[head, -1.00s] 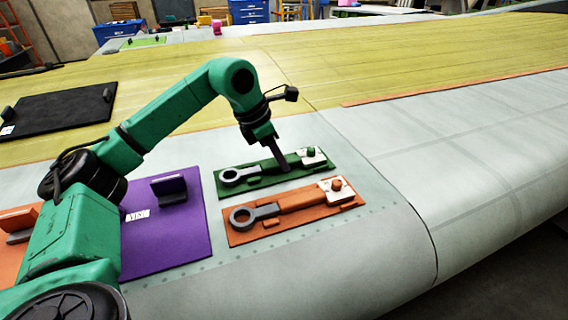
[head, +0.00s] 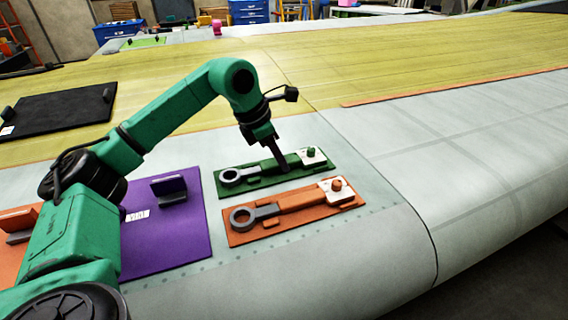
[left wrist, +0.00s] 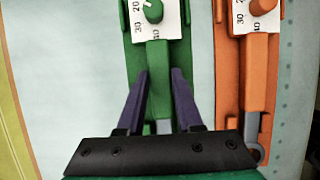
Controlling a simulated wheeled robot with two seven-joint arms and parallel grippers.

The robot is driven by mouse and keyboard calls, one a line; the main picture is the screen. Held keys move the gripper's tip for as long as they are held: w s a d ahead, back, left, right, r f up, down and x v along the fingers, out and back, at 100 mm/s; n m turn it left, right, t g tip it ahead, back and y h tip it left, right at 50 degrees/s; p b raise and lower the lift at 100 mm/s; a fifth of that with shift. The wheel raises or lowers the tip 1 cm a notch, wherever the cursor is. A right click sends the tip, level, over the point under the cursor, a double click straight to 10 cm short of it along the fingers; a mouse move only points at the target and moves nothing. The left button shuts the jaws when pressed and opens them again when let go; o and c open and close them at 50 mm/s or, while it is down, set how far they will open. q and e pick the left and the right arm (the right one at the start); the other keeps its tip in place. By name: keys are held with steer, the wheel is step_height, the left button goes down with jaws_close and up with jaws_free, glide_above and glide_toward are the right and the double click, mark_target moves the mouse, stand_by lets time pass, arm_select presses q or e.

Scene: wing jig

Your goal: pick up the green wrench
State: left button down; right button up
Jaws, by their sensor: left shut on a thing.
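The green wrench (head: 262,170) lies on its green tray (head: 222,190) on the wing surface, its grey ring end to the left and a white dial plate with a green knob (head: 311,153) at the right end of the tray. My left gripper (head: 284,168) points down onto the wrench's handle. In the left wrist view its two purple fingers (left wrist: 160,90) stand on either side of the green handle (left wrist: 157,70), shut on it. The wrench still appears to lie in the tray. My right gripper is in neither view.
An orange wrench (head: 300,200) lies on an orange tray (head: 235,238) close in front of the green one. A purple mat (head: 180,245) with a dark holder is to the left. A black mat (head: 60,118) lies farther back. The wing to the right is clear.

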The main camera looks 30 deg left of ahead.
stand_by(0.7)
arm_select(q)
steer(key=shift+w+r, duration=0.1)
steer(key=shift+r, duration=0.2)
step_height(320, 180, up, 20)
steer(key=p, duration=0.1)
steer(key=shift+p, duration=0.3)
steer(key=shift+f, duration=0.15)
